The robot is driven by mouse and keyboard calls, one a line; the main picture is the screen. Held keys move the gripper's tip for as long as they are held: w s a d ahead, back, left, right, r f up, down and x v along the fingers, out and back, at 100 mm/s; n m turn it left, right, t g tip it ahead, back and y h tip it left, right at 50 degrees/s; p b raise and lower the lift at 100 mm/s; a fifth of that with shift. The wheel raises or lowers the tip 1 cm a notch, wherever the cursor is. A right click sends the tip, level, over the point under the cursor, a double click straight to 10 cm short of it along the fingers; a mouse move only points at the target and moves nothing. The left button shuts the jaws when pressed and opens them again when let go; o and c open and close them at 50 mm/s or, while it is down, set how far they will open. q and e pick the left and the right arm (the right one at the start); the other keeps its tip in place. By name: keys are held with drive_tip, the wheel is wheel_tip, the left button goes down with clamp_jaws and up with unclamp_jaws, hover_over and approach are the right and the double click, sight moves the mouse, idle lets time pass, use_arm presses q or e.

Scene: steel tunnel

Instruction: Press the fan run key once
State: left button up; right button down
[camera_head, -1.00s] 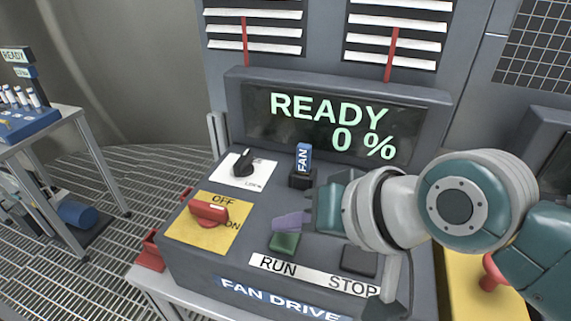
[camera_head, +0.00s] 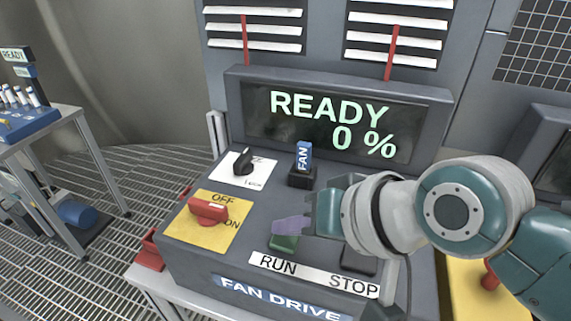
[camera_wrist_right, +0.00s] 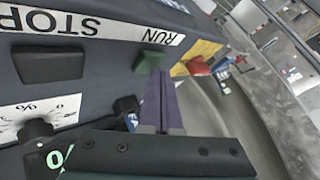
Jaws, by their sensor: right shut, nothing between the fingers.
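The green run key (camera_head: 284,243) sits on the sloped grey fan drive panel, above the RUN label (camera_head: 277,265). It also shows in the right wrist view (camera_wrist_right: 149,62). My right gripper (camera_head: 276,229) is shut and empty, its purple fingers pointing left just above the key and partly covering its upper edge. In the right wrist view the fingertips (camera_wrist_right: 157,76) end close to the key; I cannot tell whether they touch it. The display (camera_head: 335,125) reads READY and 0 %. My left gripper is not in view.
The dark stop key (camera_head: 358,262) is to the right, under my right wrist. A red OFF/ON switch (camera_head: 208,210) on a yellow plate, a black knob (camera_head: 243,163) and a blue FAN tag (camera_head: 304,156) stand nearby. A side table (camera_head: 60,127) is at the left.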

sight(291, 244)
drive_tip(key=shift+f+b, duration=0.3)
drive_tip(key=shift+f, duration=0.15)
idle(0.6)
drive_tip(key=shift+r, duration=0.1)
drive_tip(key=shift+r+p, duration=0.75)
drive_tip(key=shift+p, duration=0.3)
drive_tip(key=shift+r, duration=0.15)
wheel_tip(291, 244, up, 5)
drive_tip(key=p, duration=0.5)
idle(0.4)
